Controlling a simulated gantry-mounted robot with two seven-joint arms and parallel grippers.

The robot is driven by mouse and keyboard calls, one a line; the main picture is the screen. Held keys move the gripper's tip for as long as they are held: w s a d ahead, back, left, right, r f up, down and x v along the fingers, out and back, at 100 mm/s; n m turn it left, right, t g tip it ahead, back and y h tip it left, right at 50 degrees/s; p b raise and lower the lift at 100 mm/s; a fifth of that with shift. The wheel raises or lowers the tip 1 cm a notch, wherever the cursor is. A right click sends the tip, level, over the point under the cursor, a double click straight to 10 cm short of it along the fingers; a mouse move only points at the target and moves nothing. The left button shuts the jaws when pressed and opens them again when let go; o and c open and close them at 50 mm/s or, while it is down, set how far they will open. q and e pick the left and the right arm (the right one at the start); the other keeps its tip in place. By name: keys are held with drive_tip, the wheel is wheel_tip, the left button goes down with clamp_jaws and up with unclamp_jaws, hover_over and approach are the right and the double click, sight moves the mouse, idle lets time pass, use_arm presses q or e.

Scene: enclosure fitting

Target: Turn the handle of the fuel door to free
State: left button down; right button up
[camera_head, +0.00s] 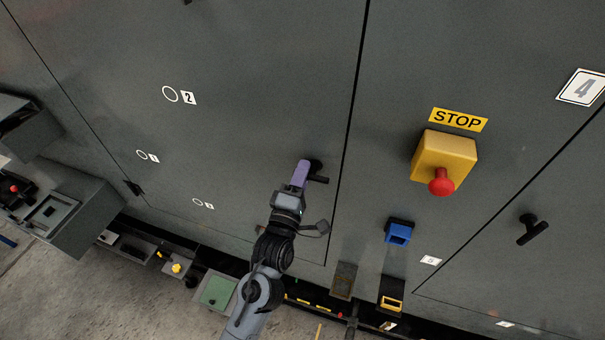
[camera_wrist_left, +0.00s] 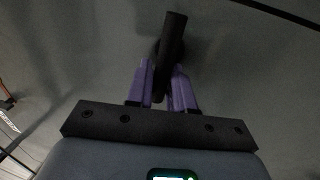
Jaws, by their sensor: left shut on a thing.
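A black handle (camera_head: 318,180) sits on a large dark grey door (camera_head: 250,90), close to the seam at its right edge. My left gripper (camera_head: 304,166) has purple fingers and is shut on this handle. In the left wrist view the handle (camera_wrist_left: 173,35) stands between the two fingers of the gripper (camera_wrist_left: 163,75). The handle's bar runs nearly upright in that view, and its lower part is partly hidden between the fingers. I cannot tell which door is labelled fuel. My right gripper is not in view.
A yellow box with a red stop button (camera_head: 441,182) is on the panel right of the seam. Another black handle (camera_head: 533,230) is on the far right door. A blue holder (camera_head: 398,232) and a green-topped box (camera_head: 216,291) are lower down. Grey boxes (camera_head: 75,218) stand at left.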

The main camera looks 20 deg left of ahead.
use_arm(q)
drive_tip(key=shift+f, duration=0.1)
drive_tip(key=c, duration=1.2)
unclamp_jaws()
drive_tip(key=shift+o, duration=0.2)
drive_tip(key=p+v, duration=0.1)
drive_tip(key=v, duration=0.9)
drive_tip(key=shift+s, duration=0.35)
